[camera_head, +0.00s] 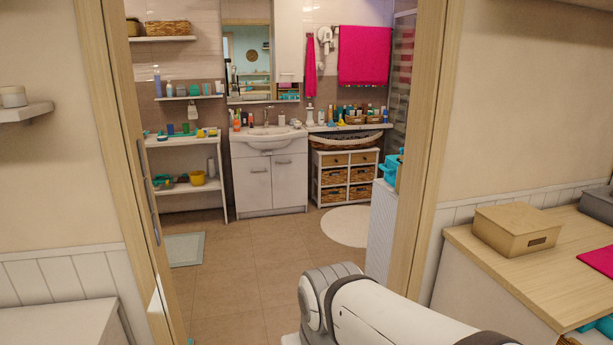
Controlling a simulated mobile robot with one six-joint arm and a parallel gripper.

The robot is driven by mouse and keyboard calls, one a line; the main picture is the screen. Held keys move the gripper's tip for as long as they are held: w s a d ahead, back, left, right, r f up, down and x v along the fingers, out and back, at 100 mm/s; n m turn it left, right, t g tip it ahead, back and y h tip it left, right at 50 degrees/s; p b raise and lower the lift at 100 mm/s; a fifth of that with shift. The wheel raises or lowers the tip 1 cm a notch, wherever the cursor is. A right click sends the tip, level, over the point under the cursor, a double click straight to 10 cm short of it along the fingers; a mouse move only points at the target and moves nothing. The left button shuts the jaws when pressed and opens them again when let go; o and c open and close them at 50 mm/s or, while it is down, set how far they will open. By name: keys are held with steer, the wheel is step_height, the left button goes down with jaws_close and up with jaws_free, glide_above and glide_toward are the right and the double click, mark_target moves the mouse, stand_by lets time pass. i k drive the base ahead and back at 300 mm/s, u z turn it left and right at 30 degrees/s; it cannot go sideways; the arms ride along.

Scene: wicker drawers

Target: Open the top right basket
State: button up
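A small white drawer unit (316,182) stands beyond the doorway, against the bathroom's back wall, right of the sink cabinet. Its top row has two plain light-brown drawer fronts, the right one (363,158) among them. Below are two rows of brown wicker baskets in two columns. The upper right wicker basket (361,174) sits under the right plain drawer. All fronts look shut, though they are small at this distance. My white arm shows at the bottom, on my side of the doorway, far from the unit. My gripper is not in view.
A wooden door frame (433,110) bounds the opening at right. Tiled floor (265,255) is clear through the doorway. A round pale rug (346,226) lies before the unit. A white sink cabinet (270,185) stands left of it. A wooden counter (500,262) juts in at right.

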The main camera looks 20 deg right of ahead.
mark_target(354, 176)
steer(key=z, duration=0.6)
steer(key=i, duration=6.8)
steer(key=z, duration=2.1)
